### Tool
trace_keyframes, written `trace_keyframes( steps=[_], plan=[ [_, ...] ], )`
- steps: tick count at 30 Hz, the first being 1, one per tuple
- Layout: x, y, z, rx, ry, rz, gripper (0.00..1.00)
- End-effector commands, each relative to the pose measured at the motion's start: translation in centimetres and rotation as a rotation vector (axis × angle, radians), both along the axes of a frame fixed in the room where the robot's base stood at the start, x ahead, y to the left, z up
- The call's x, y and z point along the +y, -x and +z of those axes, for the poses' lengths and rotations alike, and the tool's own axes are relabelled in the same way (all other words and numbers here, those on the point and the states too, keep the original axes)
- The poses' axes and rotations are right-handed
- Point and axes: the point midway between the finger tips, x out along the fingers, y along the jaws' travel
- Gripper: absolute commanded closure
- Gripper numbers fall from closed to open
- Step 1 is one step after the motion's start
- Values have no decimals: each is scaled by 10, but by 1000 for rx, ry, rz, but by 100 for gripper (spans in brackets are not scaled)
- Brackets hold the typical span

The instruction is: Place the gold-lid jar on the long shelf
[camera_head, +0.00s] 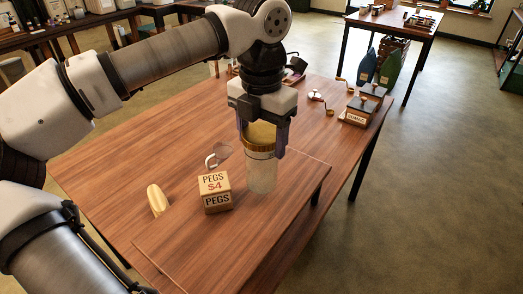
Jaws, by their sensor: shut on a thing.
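The gold-lid jar (261,168) is a clear, pale cylinder with a gold lid at its top. My gripper (261,142) reaches down from above and is shut on the jar near its lid. The jar is upright, over the raised long shelf (285,213) along the near side of the wooden table. Its base appears at or just above the shelf surface; I cannot tell whether it touches.
A PEGS box (214,191) stands left of the jar on the shelf, with a metal scoop (218,157) behind it. A yellowish object (158,199) is farther left. The shelf's near part is clear.

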Motion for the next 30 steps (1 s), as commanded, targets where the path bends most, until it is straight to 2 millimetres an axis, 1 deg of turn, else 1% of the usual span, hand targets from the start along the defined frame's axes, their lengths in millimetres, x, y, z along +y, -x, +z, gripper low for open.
trace_keyframes(
  steps=[2, 9, 11, 17, 21, 22, 26, 30],
  plan=[
    [0, 0, -6, 1, 2, 0, 78],
    [0, 0, -39, 2, 1, -1, 78],
    [0, 0, -42, 1, 1, 0, 78],
    [0, 0, -42, 1, 1, 0, 78],
    [0, 0, -47, 1, 1, 0, 78],
    [0, 0, -45, 1, 1, 0, 31],
    [0, 0, -45, 1, 1, 0, 14],
    [0, 0, -45, 1, 1, 0, 13]
  ],
)
